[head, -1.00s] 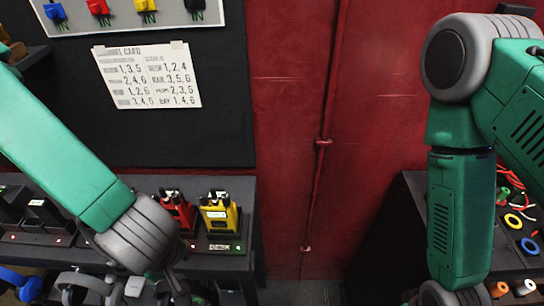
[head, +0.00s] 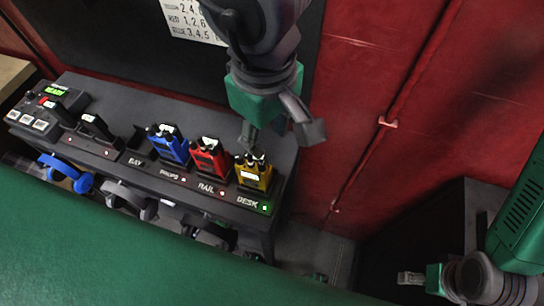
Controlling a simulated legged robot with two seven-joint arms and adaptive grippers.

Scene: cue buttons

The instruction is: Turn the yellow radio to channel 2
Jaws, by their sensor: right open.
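The yellow radio (head: 251,177) stands in the charger slot labelled DESK, at the right end of the black charger bench (head: 215,192). A green light (head: 265,208) glows in front of it. Its knobs are too small to read for the channel. My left gripper (head: 279,133) hangs from above just behind and over the yellow radio, with its fingers spread and nothing between them. It looks apart from the radio. My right gripper (head: 404,278) is low at the right, far from the radio, open and empty.
A red radio (head: 209,160) stands close to the left of the yellow one, with a blue radio (head: 168,147) beyond it. Headsets, one blue (head: 66,172), hang along the bench front. A printed card (head: 190,20) is on the dark board behind. A red wall (head: 370,90) stands to the right.

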